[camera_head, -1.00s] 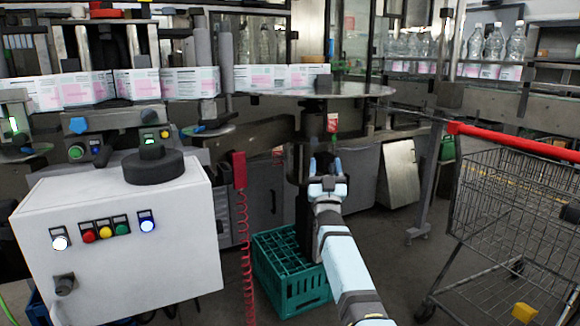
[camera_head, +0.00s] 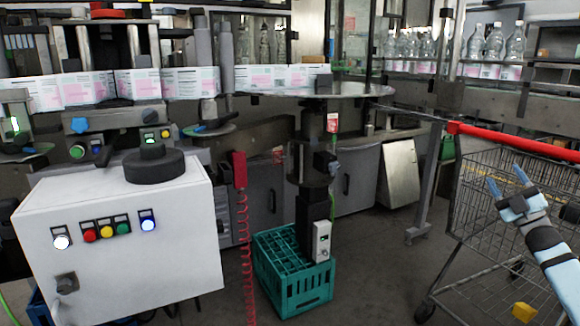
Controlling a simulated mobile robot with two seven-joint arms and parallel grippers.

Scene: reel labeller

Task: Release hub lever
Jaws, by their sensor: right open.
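I cannot single out the hub lever for certain. A round metal plate (camera_head: 350,89) sits at the back centre, with a small dark block (camera_head: 323,80) on it that may be part of the hub. Under the plate stands a dark post with a black clamp-like unit (camera_head: 322,165) and a small light grey box (camera_head: 321,241) lower down. My right gripper (camera_head: 507,181) is at the right, in front of the wire cart, open and empty, well apart from the plate and post. My left gripper is out of view.
A white control box (camera_head: 120,250) with coloured buttons fills the lower left. A green crate (camera_head: 305,290) stands on the floor by the post. A wire cart (camera_head: 480,230) with a red handle (camera_head: 515,142) stands at the right. A red coiled cord (camera_head: 245,240) hangs mid-left.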

